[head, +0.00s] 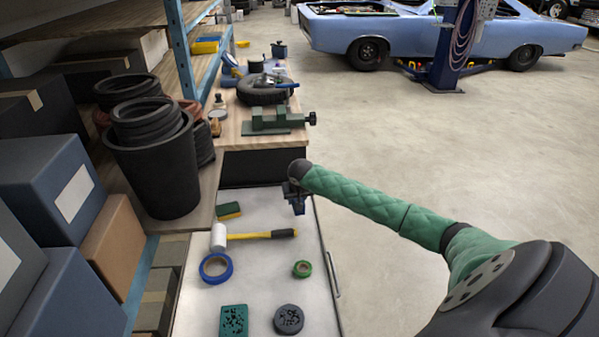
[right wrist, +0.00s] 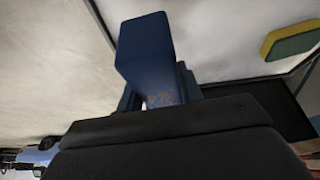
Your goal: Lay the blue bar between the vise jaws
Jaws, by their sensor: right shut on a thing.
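The green vise (head: 277,122) stands on the wooden bench, beyond the white worktop, with its screw handle at the right. My right gripper (head: 297,202) is over the right edge of the white worktop, nearer to me than the vise and apart from it. It is shut on the blue bar (right wrist: 145,55), which sticks out from between the fingers in the right wrist view. In the head view the bar is too small and dark to tell from the gripper. My left gripper is in neither view.
A black tyre-like ring (head: 262,96) lies behind the vise.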

